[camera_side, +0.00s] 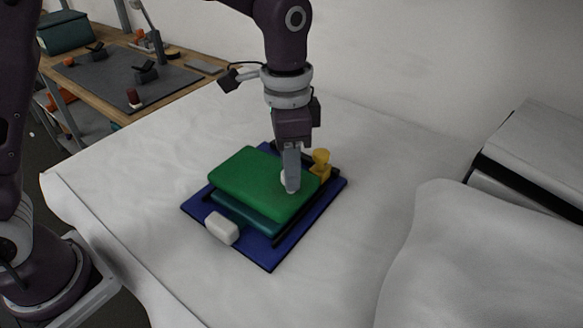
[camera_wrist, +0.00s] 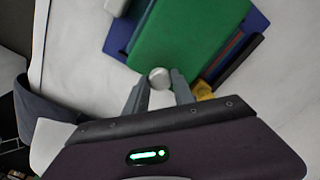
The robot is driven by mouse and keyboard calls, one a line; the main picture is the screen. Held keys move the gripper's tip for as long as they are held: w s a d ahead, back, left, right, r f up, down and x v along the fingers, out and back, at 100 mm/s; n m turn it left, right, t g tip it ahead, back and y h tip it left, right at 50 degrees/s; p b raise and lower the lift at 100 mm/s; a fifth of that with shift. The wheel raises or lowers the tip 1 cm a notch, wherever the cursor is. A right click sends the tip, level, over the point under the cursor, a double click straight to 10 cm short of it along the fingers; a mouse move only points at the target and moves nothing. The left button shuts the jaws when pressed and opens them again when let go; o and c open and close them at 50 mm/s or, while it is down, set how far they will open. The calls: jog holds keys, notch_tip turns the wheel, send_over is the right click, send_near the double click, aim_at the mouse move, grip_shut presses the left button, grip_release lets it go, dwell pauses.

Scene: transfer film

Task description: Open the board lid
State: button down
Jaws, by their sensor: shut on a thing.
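The board is a dark blue base (camera_side: 271,258) on the white-covered table, with a teal layer (camera_side: 246,216) under a green lid (camera_side: 246,181). The lid lies over the teal layer, and its hinge cannot be made out. My gripper (camera_side: 290,186) points down at the lid's right edge. In the wrist view my gripper (camera_wrist: 159,82) is shut on a round pale knob (camera_wrist: 159,77) at the edge of the green lid (camera_wrist: 186,38). In the side view the fingers hide most of the knob.
A yellow piece (camera_side: 320,162) stands on the base just right of my fingers. A white block (camera_side: 221,228) sits at the base's front left. A grey-white draped shape (camera_side: 470,255) rises at the right. The table left of the board is clear.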

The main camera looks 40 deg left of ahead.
aim_at(270, 179)
jog(key=a+r+h, duration=0.5)
jog(key=a+h, duration=0.1)
jog(key=a, duration=0.2)
jog(key=a+r+h, duration=0.5)
jog(key=a+h, duration=0.2)
jog(key=a, duration=0.2)
jog(key=a+f+h, duration=0.2)
jog(key=a+h, duration=0.3)
jog(key=a, duration=0.3)
jog(key=shift+a+f+h, duration=0.2)
jog(key=shift+a+h, duration=0.1)
jog(key=shift+a, duration=0.05)
jog(key=c, duration=1.1)
grip_release()
jog(key=shift+o, duration=0.2)
